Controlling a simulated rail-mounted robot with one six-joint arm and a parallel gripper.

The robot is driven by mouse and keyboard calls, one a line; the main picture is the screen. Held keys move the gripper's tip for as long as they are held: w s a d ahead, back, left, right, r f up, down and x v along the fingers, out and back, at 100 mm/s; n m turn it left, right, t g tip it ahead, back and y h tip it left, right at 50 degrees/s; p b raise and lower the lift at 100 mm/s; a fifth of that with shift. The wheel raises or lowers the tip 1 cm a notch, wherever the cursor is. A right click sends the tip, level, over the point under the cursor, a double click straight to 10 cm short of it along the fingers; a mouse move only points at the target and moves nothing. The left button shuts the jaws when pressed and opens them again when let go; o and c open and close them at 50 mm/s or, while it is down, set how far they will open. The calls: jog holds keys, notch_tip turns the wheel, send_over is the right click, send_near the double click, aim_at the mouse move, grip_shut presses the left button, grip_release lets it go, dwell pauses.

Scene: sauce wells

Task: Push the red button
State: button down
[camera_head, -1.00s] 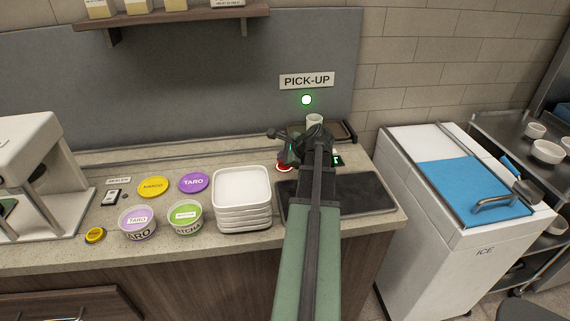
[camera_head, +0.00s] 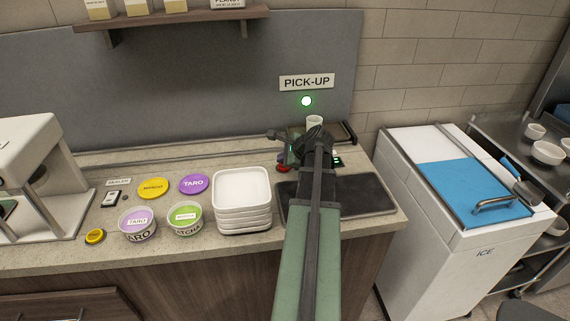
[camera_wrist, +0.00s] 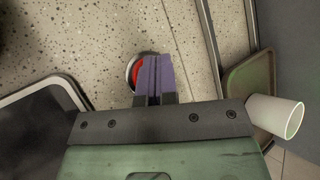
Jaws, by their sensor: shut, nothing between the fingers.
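The red button (camera_wrist: 136,74) sits in a dark round rim on the speckled counter. In the wrist view its right part is hidden behind my fingers. In the head view only a bit of the red button (camera_head: 283,169) shows beside my arm. My gripper (camera_wrist: 155,62) is shut and empty, its purple fingers together over the button's right side. I cannot tell whether the fingertips touch the button.
A dark mat (camera_head: 357,190) lies right of the button, and stacked white trays (camera_head: 243,197) stand to its left. A white cup (camera_head: 314,121) on a tray stands behind, below a lit green light (camera_head: 306,101). A yellow button (camera_head: 95,236) is far left.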

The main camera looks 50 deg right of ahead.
notch_tip(320, 180, up, 6)
jog(key=p, duration=0.6)
jog(key=shift+r, duration=0.15)
jog(key=shift+f, duration=0.2)
